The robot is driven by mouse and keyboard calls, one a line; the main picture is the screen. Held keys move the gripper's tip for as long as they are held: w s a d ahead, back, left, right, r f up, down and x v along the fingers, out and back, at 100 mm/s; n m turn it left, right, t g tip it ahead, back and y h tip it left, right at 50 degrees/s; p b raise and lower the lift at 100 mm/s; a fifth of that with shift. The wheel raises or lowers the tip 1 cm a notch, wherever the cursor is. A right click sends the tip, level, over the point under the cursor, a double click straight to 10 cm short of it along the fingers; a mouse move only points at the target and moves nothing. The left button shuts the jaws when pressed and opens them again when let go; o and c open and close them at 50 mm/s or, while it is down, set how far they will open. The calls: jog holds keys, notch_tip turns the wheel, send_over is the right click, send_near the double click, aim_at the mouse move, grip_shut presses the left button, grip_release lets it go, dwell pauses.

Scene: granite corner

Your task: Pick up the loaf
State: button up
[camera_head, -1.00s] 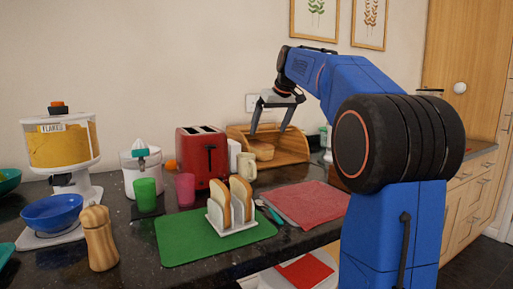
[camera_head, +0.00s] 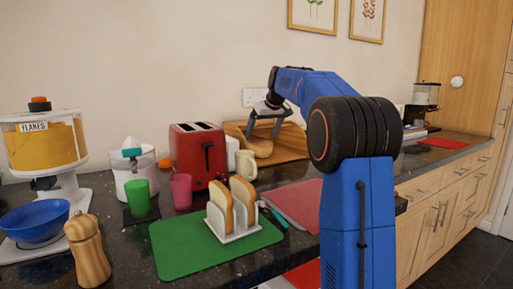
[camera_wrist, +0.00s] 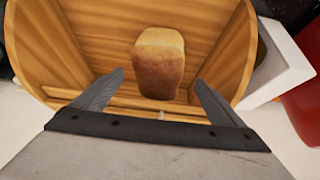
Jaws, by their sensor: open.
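The loaf (camera_wrist: 159,64) is a short brown block of bread lying inside the open wooden bread bin. In the wrist view it sits near the middle, just beyond the fingertips. In the head view the loaf (camera_head: 262,148) shows partly, behind my gripper's fingers. The bread bin (camera_wrist: 222,50) surrounds it with wooden walls; it also shows in the head view (camera_head: 290,139). My gripper (camera_wrist: 158,82) is open and empty, one finger to each side of the loaf's near end. In the head view my gripper (camera_head: 262,137) hangs at the bin's front. Contact with the loaf is not visible.
A red toaster (camera_head: 198,155) and a cream mug (camera_head: 246,164) stand left of the bin. A toast rack (camera_head: 236,236) with bread slices stands on a green mat (camera_head: 177,252). A red cloth (camera_head: 300,203) lies in front of the bin.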

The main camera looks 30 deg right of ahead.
jog(key=shift+x, duration=3.55)
jog(key=shift+d+r, duration=0.1)
jog(key=shift+d, duration=0.05)
jog(key=c, duration=1.2)
jog(key=shift+c, duration=0.2)
jog(key=shift+r, duration=0.1)
